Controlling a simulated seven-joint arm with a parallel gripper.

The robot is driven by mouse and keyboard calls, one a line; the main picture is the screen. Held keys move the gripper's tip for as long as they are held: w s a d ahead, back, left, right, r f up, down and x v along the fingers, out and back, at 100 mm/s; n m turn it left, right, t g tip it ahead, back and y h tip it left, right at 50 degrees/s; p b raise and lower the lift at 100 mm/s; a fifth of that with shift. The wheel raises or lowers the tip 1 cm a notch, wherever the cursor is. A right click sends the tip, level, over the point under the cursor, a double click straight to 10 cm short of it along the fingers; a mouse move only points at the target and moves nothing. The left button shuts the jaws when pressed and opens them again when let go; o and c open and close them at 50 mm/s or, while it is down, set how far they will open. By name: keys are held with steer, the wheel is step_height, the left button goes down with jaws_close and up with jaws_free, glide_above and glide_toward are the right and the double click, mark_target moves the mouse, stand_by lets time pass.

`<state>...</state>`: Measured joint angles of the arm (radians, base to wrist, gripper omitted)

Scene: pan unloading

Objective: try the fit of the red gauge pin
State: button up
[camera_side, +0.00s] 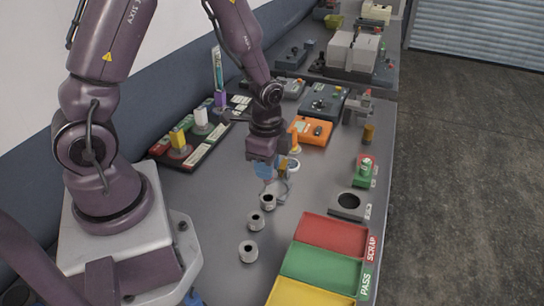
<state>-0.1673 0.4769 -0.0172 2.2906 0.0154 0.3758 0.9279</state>
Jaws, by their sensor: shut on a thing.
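My gripper (273,176) points down over the middle of the grey bench. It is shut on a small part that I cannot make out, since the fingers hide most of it. A pale ring shape (291,165) shows beside the fingers. I cannot make out the red gauge pin for certain. A dark rack (205,150) at the left holds upright pins, among them a yellow one (178,138), a white one (200,119) and a purple one (220,99). Three grey bushings (268,202) (255,220) (248,251) stand on the bench in front of my gripper.
Red (335,233), green (322,268) and yellow (305,293) trays lie at the front; labels read SCRAP and PASS. A grey block with a dark hole (348,202) and a green fixture (363,172) stand at right. An orange block (318,132) is behind my gripper.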

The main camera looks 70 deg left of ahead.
mark_target(268, 184)
steer(key=shift+f, duration=1.8)
steer(key=shift+f, duration=1.35)
stand_by(0.6)
steer(key=shift+r, duration=0.2)
stand_by(0.4)
steer(key=shift+r, duration=2.35)
